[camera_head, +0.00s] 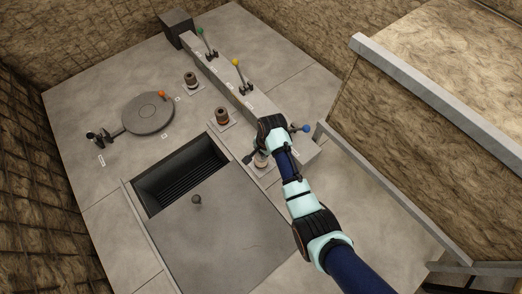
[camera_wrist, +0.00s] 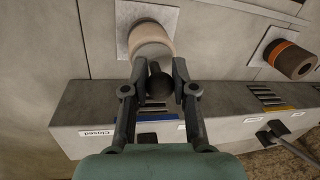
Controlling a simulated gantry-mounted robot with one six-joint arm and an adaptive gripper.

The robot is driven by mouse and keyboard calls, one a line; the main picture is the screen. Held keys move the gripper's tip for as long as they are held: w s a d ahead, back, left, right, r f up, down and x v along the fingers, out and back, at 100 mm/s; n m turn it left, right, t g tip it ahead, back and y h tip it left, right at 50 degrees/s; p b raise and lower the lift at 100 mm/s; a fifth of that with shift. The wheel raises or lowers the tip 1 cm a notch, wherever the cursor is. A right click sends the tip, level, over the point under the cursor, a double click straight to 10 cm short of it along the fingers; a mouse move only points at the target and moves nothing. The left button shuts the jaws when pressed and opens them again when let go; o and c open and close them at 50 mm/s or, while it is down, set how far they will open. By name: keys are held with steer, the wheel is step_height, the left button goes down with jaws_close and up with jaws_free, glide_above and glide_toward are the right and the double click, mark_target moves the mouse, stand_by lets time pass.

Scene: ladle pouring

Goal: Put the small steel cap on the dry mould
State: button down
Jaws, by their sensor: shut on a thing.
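My gripper (camera_wrist: 159,74) is shut on a dark, rounded thing between its fingertips, which looks like the small steel cap (camera_wrist: 158,86). A pale, round mould (camera_wrist: 149,38) stands on a light square plate just beyond the fingertips. I cannot tell whether the cap touches it. In the head view my gripper (camera_head: 256,153) is over the nearest mould (camera_head: 262,164) of a row and partly hides it. The middle mould (camera_head: 222,117) is brown with an orange band, which shows in the wrist view (camera_wrist: 290,60). A third, darker mould (camera_head: 191,81) stands farther back.
A long grey console (camera_head: 225,79) with green, yellow and blue-knobbed levers runs beside the moulds. A round grey plate (camera_head: 148,113) with an orange knob lies left. An open grated pit (camera_head: 182,170) and a flat cover (camera_head: 215,225) lie in front. A railing (camera_head: 385,195) stands right.

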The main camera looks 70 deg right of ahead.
mark_target(265, 159)
steer(key=c, duration=0.9)
jaws_free()
steer(key=r+p, duration=0.1)
steer(key=r, duration=0.3)
steer(key=s+r+p, duration=0.1)
steer(key=r+p, duration=0.1)
steer(key=r, duration=0.2)
steer(key=s+r+p, duration=0.1)
steer(key=r+p, duration=0.1)
steer(key=r, duration=0.3)
steer(key=shift+a, duration=0.35)
steer(key=w+a+r+n+t+h, duration=0.25)
steer(key=w+a+r+n, duration=0.45)
steer(key=w+a, duration=0.35)
steer(key=a+r+n+t+y, duration=0.1)
steer(key=a+r+n+t, duration=0.1)
steer(key=a+r+n, duration=0.3)
steer(key=a+r+n+t+y, duration=0.1)
steer(key=a+r+n+t, duration=0.2)
steer(key=a, duration=1.1)
steer(key=a+r+n+t+y, duration=0.1)
steer(key=a+r+n+t, duration=0.2)
steer(key=a+r+n, duration=0.3)
steer(key=shift+w+a+r+n, duration=0.2)
steer(key=shift+a+r, duration=0.6)
steer(key=shift+a, duration=0.05)
steer(key=shift+w+a+r+n, duration=0.2)
steer(key=shift+a+r, duration=0.55)
steer(key=shift+a, duration=0.05)
